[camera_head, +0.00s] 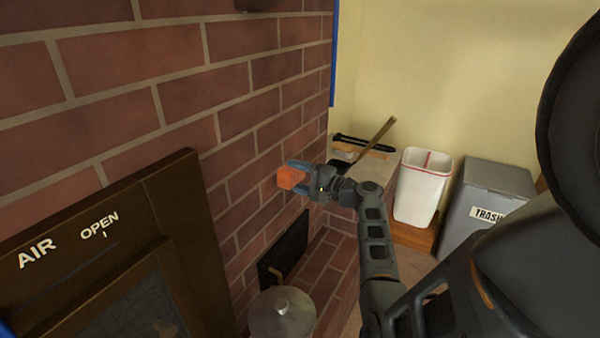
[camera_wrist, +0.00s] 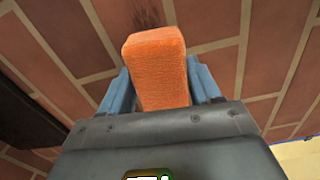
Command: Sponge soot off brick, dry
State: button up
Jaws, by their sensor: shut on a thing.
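My gripper (camera_head: 303,178) is shut on an orange sponge (camera_head: 290,178), close to the red brick wall (camera_head: 225,115). In the wrist view the sponge (camera_wrist: 155,62) stands out between the blue fingers, with the brick wall (camera_wrist: 215,80) behind it. I cannot tell whether the sponge touches the brick. A dark sooty smudge (camera_wrist: 143,12) shows on the brick just beyond the sponge's far end in the wrist view. In the head view a darker brick patch (camera_head: 250,38) lies high on the wall.
A dark stove front (camera_head: 165,200) marked AIR OPEN stands at left. A lidded metal pot (camera_head: 282,314) sits below my gripper. A white bin (camera_head: 422,186), a grey trash bin (camera_head: 485,200) and a surface with a wooden-handled tool (camera_head: 375,142) stand at right.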

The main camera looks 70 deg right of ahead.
aim_at(273, 182)
jog(key=shift+w+a+p, duration=0.2)
jog(key=shift+w+a, duration=0.05)
jog(key=shift+a, duration=0.7)
jog(key=shift+w+a+p, duration=0.2)
jog(key=shift+w+a, duration=0.1)
jog(key=shift+a, duration=0.6)
jog(key=shift+w+a+p, duration=0.2)
jog(key=shift+w+a, duration=0.05)
jog(key=shift+a, duration=0.7)
jog(key=shift+w+a, duration=0.15)
jog(key=shift+a, duration=0.65)
jog(key=shift+w+a, duration=0.1)
jog(key=shift+a, duration=0.7)
jog(key=shift+s, duration=0.15)
jog(key=shift+v, duration=2.95)
jog(key=shift+v, duration=1.4)
